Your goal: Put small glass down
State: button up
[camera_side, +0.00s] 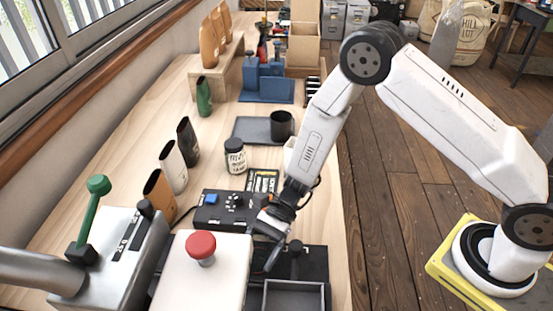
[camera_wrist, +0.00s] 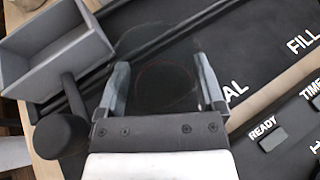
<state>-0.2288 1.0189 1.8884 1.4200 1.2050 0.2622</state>
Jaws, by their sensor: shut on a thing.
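The small glass (camera_wrist: 165,88) is clear and shows only as a faint round outline between the two fingers in the wrist view. My gripper (camera_wrist: 162,76) is shut on it, with a finger on each side. In the side view my gripper (camera_side: 272,228) is low over the front right of the bench, beside the black control box, and the glass cannot be made out there. The dark surface behind the glass hides its base, so I cannot tell whether it touches anything.
A grey open tray (camera_wrist: 55,45) and a dark round knob (camera_wrist: 62,135) lie left of my fingers in the wrist view. A labelled black panel (camera_wrist: 265,60) is to the right. A white box with a red button (camera_side: 201,247), a jar (camera_side: 235,156) and a black mug (camera_side: 281,125) stand nearby.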

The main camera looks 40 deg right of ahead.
jog(key=shift+s+f, duration=0.1)
jog(key=shift+f, duration=0.2)
jog(key=shift+f, duration=0.2)
jog(key=o, duration=1.1)
jog(key=shift+r, duration=0.5)
jog(key=shift+w+d+r, duration=0.2)
jog(key=shift+w+d, duration=0.05)
jog(key=shift+d, duration=0.05)
jog(key=v, duration=1.1)
jog(key=shift+d+r, duration=0.15)
